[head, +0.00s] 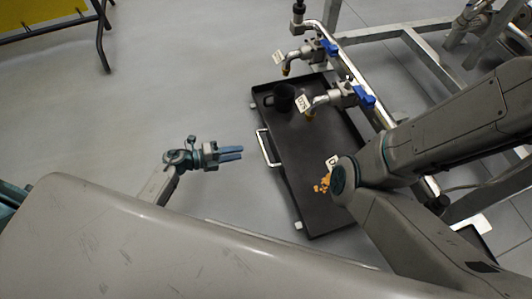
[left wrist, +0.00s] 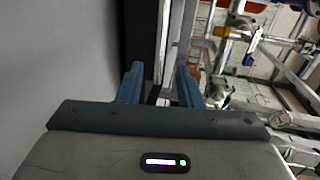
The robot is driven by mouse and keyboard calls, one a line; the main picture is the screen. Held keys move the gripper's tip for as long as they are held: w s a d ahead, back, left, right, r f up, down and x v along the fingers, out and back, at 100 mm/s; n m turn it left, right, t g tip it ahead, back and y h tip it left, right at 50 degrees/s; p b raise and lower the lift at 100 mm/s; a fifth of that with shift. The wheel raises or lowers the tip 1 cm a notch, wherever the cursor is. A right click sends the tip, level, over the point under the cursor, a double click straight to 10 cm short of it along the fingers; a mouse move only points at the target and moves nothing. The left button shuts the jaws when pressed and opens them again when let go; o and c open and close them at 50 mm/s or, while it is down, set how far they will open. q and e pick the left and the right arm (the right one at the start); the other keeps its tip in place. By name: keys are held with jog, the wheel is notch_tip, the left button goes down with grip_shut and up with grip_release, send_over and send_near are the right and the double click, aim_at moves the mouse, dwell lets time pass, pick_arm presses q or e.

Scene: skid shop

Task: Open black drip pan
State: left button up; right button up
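The black drip pan (head: 300,150) lies on the floor under the valves, with a pale bar handle (head: 268,148) on its left side. My left gripper (head: 240,153) is left of the pan, short of the handle and apart from it, with its blue fingers pointing right. In the left wrist view the left gripper's fingers (left wrist: 160,85) stand apart with nothing between them. A dark vertical band there may be the pan, but I cannot tell. My right gripper is not in view; my right arm hides the pan's lower right part.
A black cup (head: 284,97) and orange bits (head: 322,184) are in the pan. Valves with blue handles (head: 363,95) and tags overhang it from a metal frame (head: 430,62). A yellow panel on dark legs (head: 103,38) stands upper left. The floor left of the pan is clear.

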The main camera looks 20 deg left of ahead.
aim_at(263, 148)
pick_arm(q)
jog(key=b+x, duration=0.4)
jog(key=x, duration=0.5)
jog(key=shift+w+d+f, duration=0.15)
jog(key=shift+d, duration=0.05)
jog(key=shift+w+d, duration=0.25)
jog(key=shift+d, duration=0.15)
grip_shut()
